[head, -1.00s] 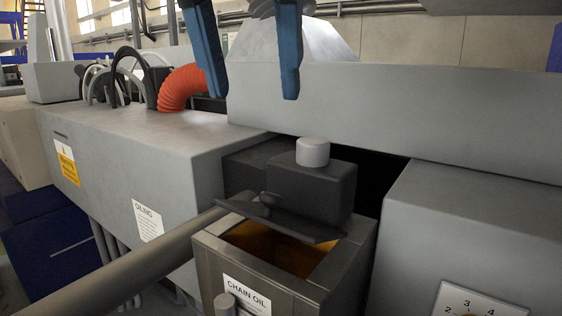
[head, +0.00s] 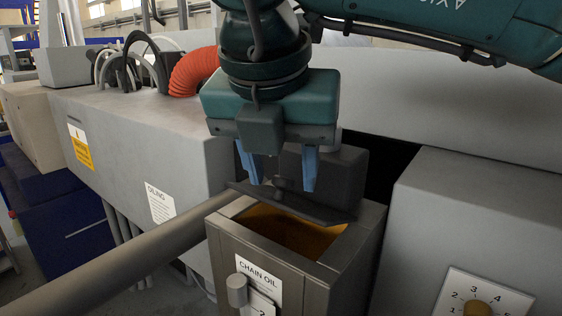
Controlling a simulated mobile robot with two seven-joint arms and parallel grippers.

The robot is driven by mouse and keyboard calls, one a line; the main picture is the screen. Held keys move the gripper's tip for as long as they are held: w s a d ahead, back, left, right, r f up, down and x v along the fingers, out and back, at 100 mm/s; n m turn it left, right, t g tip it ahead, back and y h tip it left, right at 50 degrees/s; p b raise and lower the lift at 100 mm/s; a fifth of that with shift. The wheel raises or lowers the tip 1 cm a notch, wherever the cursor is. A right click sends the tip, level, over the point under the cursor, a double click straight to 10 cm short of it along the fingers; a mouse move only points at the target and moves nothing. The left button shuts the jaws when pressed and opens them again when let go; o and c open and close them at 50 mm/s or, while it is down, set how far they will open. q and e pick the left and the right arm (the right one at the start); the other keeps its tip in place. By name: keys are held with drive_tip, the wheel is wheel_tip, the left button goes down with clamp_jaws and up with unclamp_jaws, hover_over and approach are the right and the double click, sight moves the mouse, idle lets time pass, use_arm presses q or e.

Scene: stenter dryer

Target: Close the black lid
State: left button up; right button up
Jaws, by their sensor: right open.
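The black lid (head: 300,204) is a dark flat plate at the back of the metal chain oil box (head: 308,279). It is raised and tilted, so the box's opening shows amber oil inside. A dark block (head: 340,178) stands behind the lid. My right gripper (head: 282,184) points down over the lid's rear, with its two blue fingers apart and nothing seen between them. The fingertips overlap the lid and block in the picture; I cannot tell whether they touch. My right gripper hides most of the pale cap on the block. My left gripper is not in view.
A thick grey pipe (head: 130,263) runs diagonally to the left of the box. Grey machine housings stand left (head: 140,135) and right (head: 460,215). A dial (head: 478,306) is at the lower right. An orange hose (head: 192,72) lies behind.

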drive_tip(key=shift+c, duration=0.5)
clamp_jaws()
